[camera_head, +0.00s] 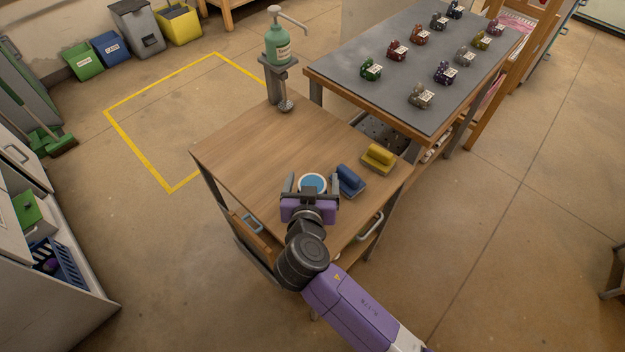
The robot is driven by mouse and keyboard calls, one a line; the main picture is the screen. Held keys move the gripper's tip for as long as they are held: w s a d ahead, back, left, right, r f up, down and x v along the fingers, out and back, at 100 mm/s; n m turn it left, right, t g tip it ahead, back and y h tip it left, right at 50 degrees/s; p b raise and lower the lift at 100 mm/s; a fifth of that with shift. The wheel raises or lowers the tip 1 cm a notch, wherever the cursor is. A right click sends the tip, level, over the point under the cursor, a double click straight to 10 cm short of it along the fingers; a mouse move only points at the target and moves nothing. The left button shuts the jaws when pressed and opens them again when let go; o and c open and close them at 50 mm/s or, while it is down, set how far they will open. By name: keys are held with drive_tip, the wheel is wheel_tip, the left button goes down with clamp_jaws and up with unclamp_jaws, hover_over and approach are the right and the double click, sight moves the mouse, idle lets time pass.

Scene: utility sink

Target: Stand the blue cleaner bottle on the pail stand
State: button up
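I cannot pick out a blue cleaner bottle for certain. A round thing with a white rim and blue middle (313,182) is on the wooden-topped table, just beyond my gripper. Its lower part is hidden, so I cannot tell what it is. My gripper (312,181) is over the table's front part, with its fingers wide apart on either side of the round thing. A gap seems to show on each side. No pail stand is clearly identifiable.
Blue (350,181) and yellow (378,158) brushes lie right of my gripper. A green pump bottle (278,46) stands on a bracket at the wooden table's (245,145) far corner. A grey table (400,60) holds several small labelled items. The wooden table's left half is clear.

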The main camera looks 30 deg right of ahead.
drive_tip(key=shift+r, duration=0.2)
drive_tip(key=b+v, duration=0.1)
drive_tip(key=v, duration=1.1)
drive_tip(key=shift+f, duration=0.2)
drive_tip(key=s+f+n+y, duration=0.1)
drive_tip(key=f, duration=0.1)
drive_tip(key=s+d+f+n+y, duration=0.1)
drive_tip(key=s+f, duration=0.1)
drive_tip(key=s+d+f+n+y, duration=0.1)
drive_tip(key=s+f+n, duration=0.1)
drive_tip(key=shift+s+f, duration=0.15)
drive_tip(key=shift+f, duration=0.1)
drive_tip(key=s+f+n+y, duration=0.2)
drive_tip(key=s+n+y, duration=0.1)
drive_tip(key=s, duration=0.5)
drive_tip(key=s+d+r+t+y, duration=0.1)
drive_tip(key=s+d+r+t, duration=0.1)
drive_tip(key=s+r, duration=1)
drive_tip(key=shift+s+d+r+m+t, duration=0.25)
drive_tip(key=shift+s+r+m+t, duration=0.25)
drive_tip(key=shift+t, duration=0.4)
